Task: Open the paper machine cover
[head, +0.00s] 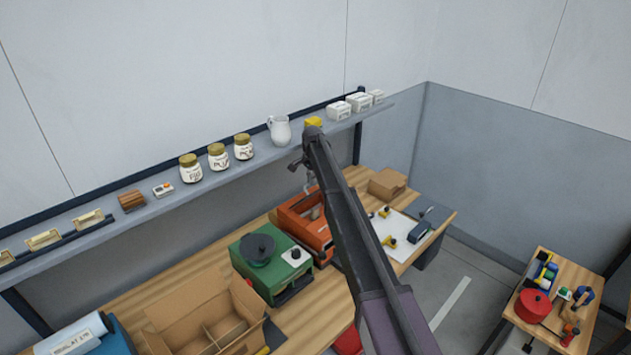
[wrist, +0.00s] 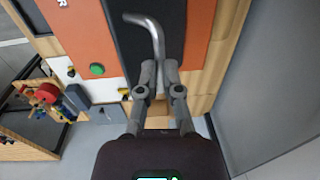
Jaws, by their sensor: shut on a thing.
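The orange machine (head: 290,226), which I take to be the paper machine, stands on the wooden bench, partly hidden behind my arm. In the wrist view its orange body (wrist: 75,35) has a dark panel (wrist: 122,45) along its middle and a green button (wrist: 97,69). A bent grey handle (wrist: 152,27) rises in front of the dark panel. My gripper (wrist: 159,72) is shut on the handle's lower end. In the head view my gripper (head: 311,183) is small, just above the machine. I cannot tell how far the cover is open.
A shelf (head: 225,172) with jars, a white pitcher (head: 279,130) and boxes runs above the bench. Left of the machine are a green device (head: 268,270) and an open cardboard box (head: 205,318). Right is a white board (head: 408,232) with yellow pieces and a dark stapler-like tool.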

